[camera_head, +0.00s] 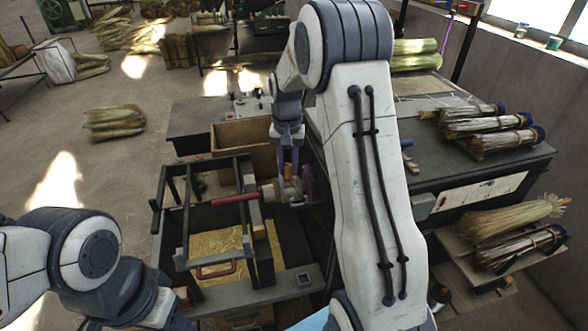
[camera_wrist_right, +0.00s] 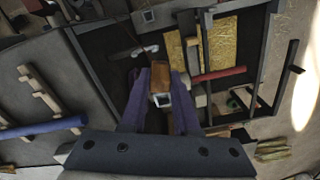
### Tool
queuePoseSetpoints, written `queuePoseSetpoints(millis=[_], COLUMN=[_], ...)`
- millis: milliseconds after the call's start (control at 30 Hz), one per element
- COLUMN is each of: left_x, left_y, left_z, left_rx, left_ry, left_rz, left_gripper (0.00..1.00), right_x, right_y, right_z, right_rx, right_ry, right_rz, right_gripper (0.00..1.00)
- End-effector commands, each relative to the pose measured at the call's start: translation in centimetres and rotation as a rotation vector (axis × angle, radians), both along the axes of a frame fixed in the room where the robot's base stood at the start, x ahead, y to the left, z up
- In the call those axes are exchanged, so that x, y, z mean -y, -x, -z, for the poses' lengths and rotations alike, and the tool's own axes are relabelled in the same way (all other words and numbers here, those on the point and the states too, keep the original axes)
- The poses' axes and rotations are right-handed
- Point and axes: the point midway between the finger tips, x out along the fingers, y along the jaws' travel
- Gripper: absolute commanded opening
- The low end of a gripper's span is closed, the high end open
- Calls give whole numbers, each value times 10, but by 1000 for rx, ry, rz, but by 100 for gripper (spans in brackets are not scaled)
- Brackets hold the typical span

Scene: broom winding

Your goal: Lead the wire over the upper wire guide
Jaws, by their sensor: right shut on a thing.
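My right gripper (camera_head: 291,172) reaches down at the right side of a dark metal frame (camera_head: 163,190), partly behind my arm. In the right wrist view my right gripper (camera_wrist_right: 160,92) has its purple fingers shut on a small brown piece with a grey square end (camera_wrist_right: 160,100). A guide cannot be told apart for sure from the frame's bars. A red bar (camera_head: 236,199) lies across the frame and also shows in the right wrist view (camera_wrist_right: 218,74). My left arm enters at lower left, its fingertips out of view.
A yellow straw panel (camera_head: 215,247) lies inside the frame. A wooden box (camera_head: 228,134) stands behind it. The dark bench (camera_head: 440,180) at right carries tied straw bundles (camera_head: 500,141). More bundles (camera_head: 512,220) lie on a lower shelf. The floor at left is mostly clear around a straw bundle (camera_head: 113,122).

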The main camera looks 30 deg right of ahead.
Motion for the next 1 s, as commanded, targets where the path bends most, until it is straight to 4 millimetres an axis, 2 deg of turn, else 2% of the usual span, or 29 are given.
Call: queuePoseSetpoints(millis=[33, 300, 333, 367, 600, 800, 1000], left_x=[0, 0, 0, 0, 0, 0, 0], left_y=[0, 0, 0, 0, 0, 0, 0], left_z=[-9, -31, -18, -13, 7, 16, 19], left_rx=[0, 0, 1, 1, 0, 0, 0], left_ry=[0, 0, 1, 1, 0, 0, 0], left_rz=[-1, -3, -2, -2, 0, 1, 2], left_gripper=[50, 50, 50, 50, 50, 50, 50], right_x=[1, 4, 4, 4, 4, 4, 4], right_y=[-8, -45, -43, -42, -42, -42, -42], right_z=[-3, -3, 11, 17, 49, 65, 70], right_rx=[-1, -1, -3, -3, -2, -1, 0], right_ry=[-1, 0, -1, -1, 0, -1, 0], right_rz=[-1, 1, 1, 1, 1, 1, 1], right_gripper=[0, 0, 0, 0, 0, 0, 0])
